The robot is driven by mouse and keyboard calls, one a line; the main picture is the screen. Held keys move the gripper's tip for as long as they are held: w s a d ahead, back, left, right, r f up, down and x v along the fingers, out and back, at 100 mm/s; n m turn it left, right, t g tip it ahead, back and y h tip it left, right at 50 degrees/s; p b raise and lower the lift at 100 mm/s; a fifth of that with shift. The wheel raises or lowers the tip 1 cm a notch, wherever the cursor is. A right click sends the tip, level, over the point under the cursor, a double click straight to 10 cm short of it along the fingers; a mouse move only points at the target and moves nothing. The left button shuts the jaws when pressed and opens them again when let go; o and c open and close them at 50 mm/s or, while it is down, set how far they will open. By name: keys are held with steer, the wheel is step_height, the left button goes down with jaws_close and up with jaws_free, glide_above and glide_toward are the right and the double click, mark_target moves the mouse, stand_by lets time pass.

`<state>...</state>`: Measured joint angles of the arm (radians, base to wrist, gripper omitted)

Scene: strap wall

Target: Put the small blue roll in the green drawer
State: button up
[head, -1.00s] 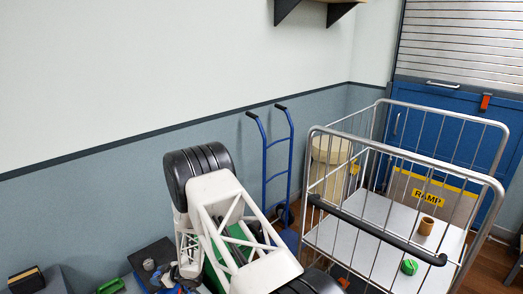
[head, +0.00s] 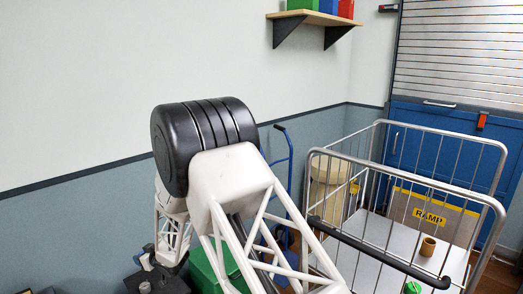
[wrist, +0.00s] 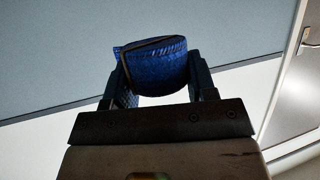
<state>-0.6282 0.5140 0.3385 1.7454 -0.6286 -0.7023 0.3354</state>
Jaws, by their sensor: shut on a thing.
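The small blue roll (wrist: 160,68), with a textured blue side and a dark edge, is between the two dark fingers of my gripper (wrist: 156,64) in the wrist view. The gripper is shut on it, with a finger on either side. A pale surface and a grey-blue surface lie behind the roll. In the head view my white lattice arm covers the lower middle, and I cannot make out the roll there. A green box-like thing (head: 203,272) shows partly behind my arm; I cannot tell whether it is the green drawer.
A silver wire cart (head: 398,133) stands at the right, with a brown cup-like roll (head: 428,246) and a green ball (head: 412,287) on its bed. A blue hand truck (head: 289,165) stands by the wall. A wall shelf (head: 312,18) holds several coloured boxes.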

steer(key=s+d+r+m+t+h, duration=0.1)
steer(key=s+d+r, duration=0.1)
steer(key=r, duration=0.6)
steer(key=s+d+r+m+t+h, duration=0.1)
steer(key=s+r, duration=0.3)
steer(key=r, duration=0.5)
steer(key=s+d+r+m+t+h, duration=0.1)
steer(key=s+d+r+m, duration=0.1)
steer(key=r, duration=0.7)
steer(key=shift+s+d, duration=0.5)
steer(key=shift+s, duration=0.25)
steer(key=shift+f, duration=0.1)
